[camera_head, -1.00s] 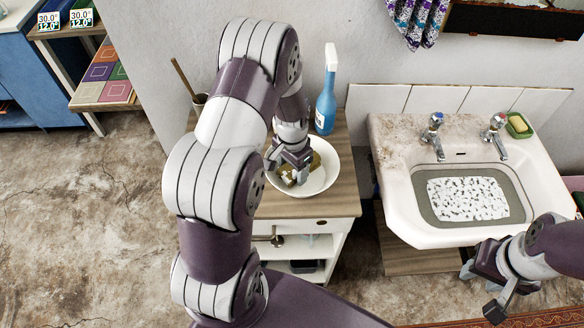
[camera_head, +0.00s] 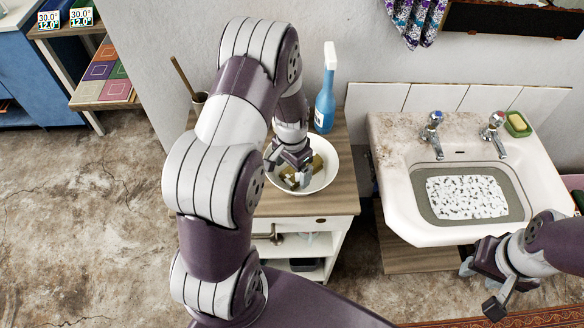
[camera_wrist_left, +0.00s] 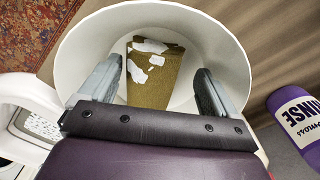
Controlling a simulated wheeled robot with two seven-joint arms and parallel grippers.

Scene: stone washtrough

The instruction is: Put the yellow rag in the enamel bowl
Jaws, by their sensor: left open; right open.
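The yellow rag (camera_wrist_left: 153,70), dull mustard with white patches, lies inside the white enamel bowl (camera_wrist_left: 82,55) in the left wrist view. In the head view the rag (camera_head: 318,164) shows partly inside the bowl (camera_head: 330,174), which stands on the wooden top of a small cabinet. My left gripper (camera_head: 297,178) is over the bowl, its fingers apart on either side of the rag; it also shows in the left wrist view (camera_wrist_left: 158,85). Part of the rag is hidden by this gripper. My right gripper (camera_head: 478,284) is open and empty in front of the sink.
A blue spray bottle (camera_head: 325,100) stands behind the bowl. A cup with a stick (camera_head: 199,98) stands at the back left of the cabinet. The sink (camera_head: 400,205) with two taps is to the right. A purple labelled container (camera_wrist_left: 296,118) is beside the bowl.

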